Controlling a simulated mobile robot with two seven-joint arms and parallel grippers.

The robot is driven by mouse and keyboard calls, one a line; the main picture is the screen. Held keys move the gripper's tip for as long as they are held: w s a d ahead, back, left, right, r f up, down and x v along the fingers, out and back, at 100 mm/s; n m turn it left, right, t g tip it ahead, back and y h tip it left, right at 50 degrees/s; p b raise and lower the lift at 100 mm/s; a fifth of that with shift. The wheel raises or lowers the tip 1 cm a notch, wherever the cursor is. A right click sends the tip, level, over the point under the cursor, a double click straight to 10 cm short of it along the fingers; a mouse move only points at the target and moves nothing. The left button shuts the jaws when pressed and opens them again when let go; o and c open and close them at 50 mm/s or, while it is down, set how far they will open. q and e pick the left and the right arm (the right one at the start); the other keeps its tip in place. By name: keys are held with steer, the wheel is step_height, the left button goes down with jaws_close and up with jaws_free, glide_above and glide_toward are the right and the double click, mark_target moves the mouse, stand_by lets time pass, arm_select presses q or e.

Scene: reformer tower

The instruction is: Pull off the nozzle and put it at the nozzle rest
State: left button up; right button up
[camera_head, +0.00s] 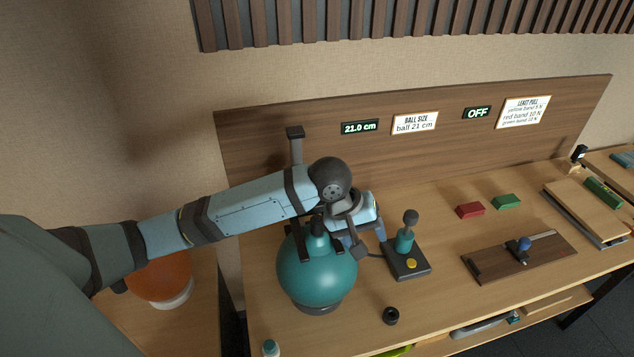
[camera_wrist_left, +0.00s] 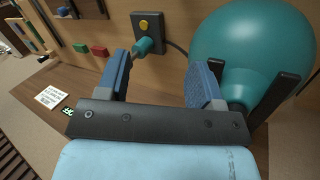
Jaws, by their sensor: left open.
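A teal ball (camera_head: 318,280) sits on a dark ring base on the table, and it fills the upper right of the left wrist view (camera_wrist_left: 250,45). My left gripper (camera_head: 365,238) is open and empty, just right of the ball's top; one blue finger is close to the piece in the left wrist view. A small dark ring (camera_head: 391,316), possibly the nozzle rest, lies at the table's front.
A hand pump (camera_head: 405,245) with a yellow button and a hose stands right of the gripper. Red (camera_head: 470,211) and green (camera_head: 506,202) blocks and a wooden slider board (camera_head: 520,257) lie farther right. A wooden back panel (camera_head: 260,140) rises behind. The table near the ring is clear.

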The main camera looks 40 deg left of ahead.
mark_target(317, 218)
arm_select(q)
steer(key=s+a+r+n+g+y+b, duration=0.15)
steer(key=a+r+n+g+y, duration=0.35)
steer(key=a+r, duration=0.6)
step_height(317, 218, down, 14)
steer(key=shift+w+d+r+n+t+h+b, duration=0.1)
steer(key=shift+r+n+t+h+b, duration=0.2)
steer(key=shift+n+t+b, duration=0.5)
steer(key=shift+m, duration=0.3)
arm_select(e)
step_height(317, 218, down, 4)
steer(key=shift+r, duration=0.15)
arm_select(q)
jaws_close()
steer(key=shift+r+p, duration=0.6)
steer(key=shift+p, duration=0.9)
arm_select(e)
steer(key=shift+r, duration=1.4)
